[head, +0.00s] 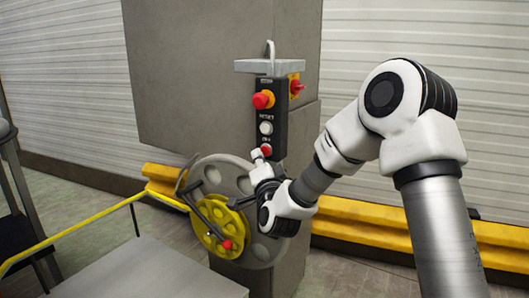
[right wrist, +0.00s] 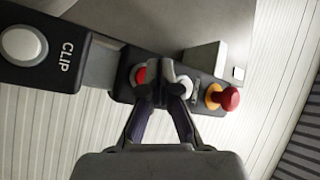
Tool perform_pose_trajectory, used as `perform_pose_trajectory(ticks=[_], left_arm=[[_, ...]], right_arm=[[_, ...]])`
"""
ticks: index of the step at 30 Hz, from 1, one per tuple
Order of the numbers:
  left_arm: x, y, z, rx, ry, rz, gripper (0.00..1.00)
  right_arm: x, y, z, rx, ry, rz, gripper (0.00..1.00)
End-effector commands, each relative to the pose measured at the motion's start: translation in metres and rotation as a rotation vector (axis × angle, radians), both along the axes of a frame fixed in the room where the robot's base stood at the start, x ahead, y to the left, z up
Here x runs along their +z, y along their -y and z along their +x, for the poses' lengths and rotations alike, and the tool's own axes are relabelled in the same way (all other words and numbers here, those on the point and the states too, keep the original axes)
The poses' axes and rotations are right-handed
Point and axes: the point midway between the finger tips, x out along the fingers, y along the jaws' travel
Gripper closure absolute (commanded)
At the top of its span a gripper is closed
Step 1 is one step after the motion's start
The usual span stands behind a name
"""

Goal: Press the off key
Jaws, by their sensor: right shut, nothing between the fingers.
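A dark control box (head: 269,113) hangs upright on the grey column. Its lowest button is a red key (head: 266,150), also in the right wrist view (right wrist: 140,75); its label is too small to read surely. A white button (head: 266,128) sits above it, and a red mushroom button with a yellow collar (head: 262,100) sits higher. My right gripper (head: 258,157) is shut and empty, its fingertips at the red key's lower edge in the head view. In the right wrist view its fingertips (right wrist: 160,92) partly cover the red key. Whether they touch it, I cannot tell. My left gripper is not in view.
A grey disc (head: 203,171) with a yellow wheel (head: 209,242) stands below the box. A box with a white button marked CLIP (right wrist: 23,45) shows in the right wrist view. Yellow barriers (head: 370,220) and a yellow rail (head: 75,231) flank the column.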

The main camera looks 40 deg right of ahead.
Motion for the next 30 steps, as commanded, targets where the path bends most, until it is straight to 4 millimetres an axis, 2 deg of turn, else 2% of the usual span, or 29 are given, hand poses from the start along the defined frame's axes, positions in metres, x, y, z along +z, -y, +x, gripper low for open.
perform_pose_trajectory(ticks=[30], left_arm=[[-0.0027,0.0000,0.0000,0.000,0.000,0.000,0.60]], right_arm=[[0.0002,0.0095,0.0037,0.000,0.000,0.000,1.00]])
